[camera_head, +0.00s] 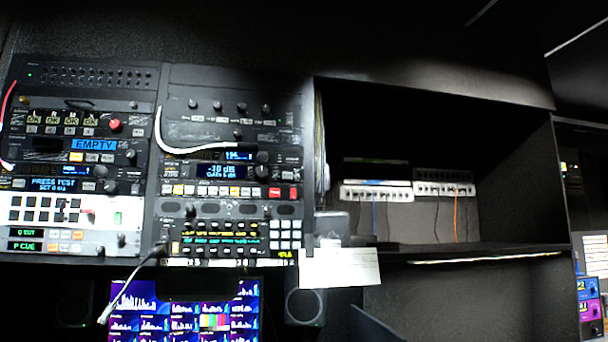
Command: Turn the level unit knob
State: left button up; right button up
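Two rack columns of broadcast units fill the left half of the head view. In the right column, a unit with a blue display (220,172) that seems to read a dB value has a dark round knob (262,172) at its right. No label clearly tells which is the level unit. The knobs' pointer positions are too small to read. Neither of my grippers shows, and nothing touches either knob.
A white cable (205,149) loops across the right column above the dB display. Another cable (130,286) hangs in front of the monitor (185,312). A white paper (339,268) sticks out below the rack. An open shelf bay (430,226) with patch panels lies right.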

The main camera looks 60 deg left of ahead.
aim_at(261, 172)
jog(key=u, duration=0.3)
jog(key=i, duration=0.95)
jog(key=u, duration=0.65)
